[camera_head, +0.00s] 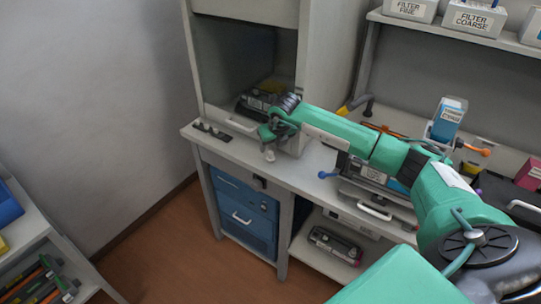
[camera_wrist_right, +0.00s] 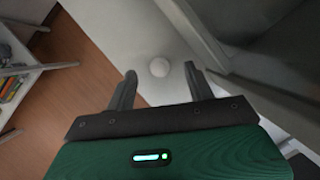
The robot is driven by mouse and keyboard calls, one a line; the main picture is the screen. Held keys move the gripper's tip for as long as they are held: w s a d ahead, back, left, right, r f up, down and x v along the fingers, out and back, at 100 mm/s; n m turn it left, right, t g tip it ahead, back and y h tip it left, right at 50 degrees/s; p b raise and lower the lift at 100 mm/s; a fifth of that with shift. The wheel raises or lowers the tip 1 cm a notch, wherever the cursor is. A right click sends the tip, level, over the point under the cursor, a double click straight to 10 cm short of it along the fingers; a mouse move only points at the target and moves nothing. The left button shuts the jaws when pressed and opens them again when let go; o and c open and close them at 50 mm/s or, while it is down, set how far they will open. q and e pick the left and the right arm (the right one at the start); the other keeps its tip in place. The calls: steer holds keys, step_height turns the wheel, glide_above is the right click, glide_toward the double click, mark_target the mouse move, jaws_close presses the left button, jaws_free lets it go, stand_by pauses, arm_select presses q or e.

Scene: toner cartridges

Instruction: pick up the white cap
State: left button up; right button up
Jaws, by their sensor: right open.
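The white cap (camera_wrist_right: 159,67) is a small round pale disc on the light bench top in the right wrist view. In the head view, a small whitish piece that looks like the cap (camera_head: 269,155) shows just below my right gripper (camera_head: 268,134), near the bench's front edge. In the wrist view my right gripper (camera_wrist_right: 160,73) is open, and its two dark fingers point toward the cap, which appears between the fingertips. Nothing is held. Whether the fingers are level with the cap cannot be told. My left gripper is out of view.
A hooded cabinet (camera_head: 245,60) with a dark toner cartridge (camera_head: 262,98) in its opening stands behind the gripper. Several small dark pieces (camera_head: 211,130) lie at the bench's left end. Blue drawers (camera_head: 246,208) are below. A shelf unit (camera_head: 30,240) stands at lower left.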

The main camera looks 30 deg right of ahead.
mark_target(271, 153)
steer(key=x, duration=0.2)
steer(key=p+x, duration=0.1)
steer(key=shift+s+a+f, duration=0.2)
steer(key=shift+s+f, duration=0.05)
steer(key=shift+f, duration=0.25)
steer(key=shift+w+f, duration=0.25)
steer(key=shift+f, duration=0.25)
steer(key=c, duration=1.1)
